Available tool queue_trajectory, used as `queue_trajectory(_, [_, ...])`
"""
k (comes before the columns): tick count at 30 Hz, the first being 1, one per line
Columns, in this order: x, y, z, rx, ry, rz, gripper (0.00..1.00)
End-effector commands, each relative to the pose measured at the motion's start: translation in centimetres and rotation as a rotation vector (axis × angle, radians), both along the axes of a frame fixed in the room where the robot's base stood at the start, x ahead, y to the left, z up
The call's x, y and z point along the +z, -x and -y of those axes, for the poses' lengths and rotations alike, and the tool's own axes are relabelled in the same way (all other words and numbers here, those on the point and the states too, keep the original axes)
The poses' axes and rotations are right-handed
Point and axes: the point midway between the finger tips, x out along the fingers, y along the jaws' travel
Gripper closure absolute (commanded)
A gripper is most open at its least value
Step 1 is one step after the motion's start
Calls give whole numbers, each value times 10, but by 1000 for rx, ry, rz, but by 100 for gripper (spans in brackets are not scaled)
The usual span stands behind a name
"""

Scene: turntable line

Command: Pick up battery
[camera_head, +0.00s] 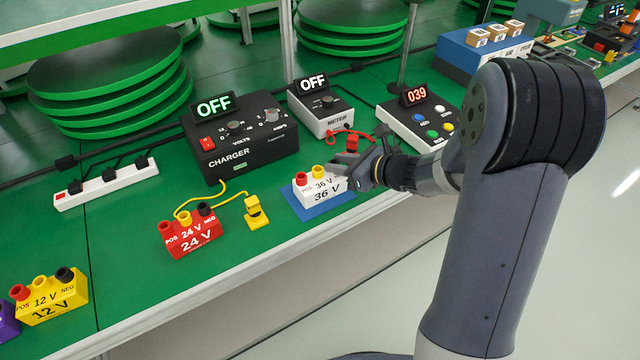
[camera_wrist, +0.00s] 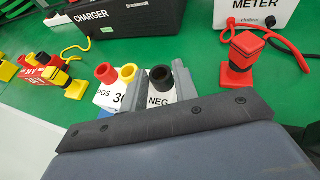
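The white 36 V battery (camera_head: 312,192), with red and yellow terminals showing, sits on a blue pad (camera_head: 326,206) near the table's front edge. My gripper (camera_head: 366,170) is at its right end and hides its black terminal in the head view. In the wrist view the white battery (camera_wrist: 112,97) shows its black NEG terminal, seen between my two spread grey fingers (camera_wrist: 163,92). I cannot tell whether the fingers touch it. A red 24 V battery (camera_head: 193,236) stands to the left, and a yellow 12 V battery (camera_head: 52,300) farther left.
The black charger (camera_head: 243,153) and the meter (camera_head: 322,110) stand behind. A yellow plug (camera_head: 256,213) is left of the blue pad. A red plug (camera_wrist: 243,60) is close to the right of my fingers. A power strip (camera_head: 107,186) lies at left.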

Motion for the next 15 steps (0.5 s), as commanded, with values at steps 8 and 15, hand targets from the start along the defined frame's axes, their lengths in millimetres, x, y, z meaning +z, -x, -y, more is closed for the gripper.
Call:
queue_trajectory(8, [0,0,0,0,0,0,78])
queue_trajectory(15, [0,0,0,0,1,-1,97])
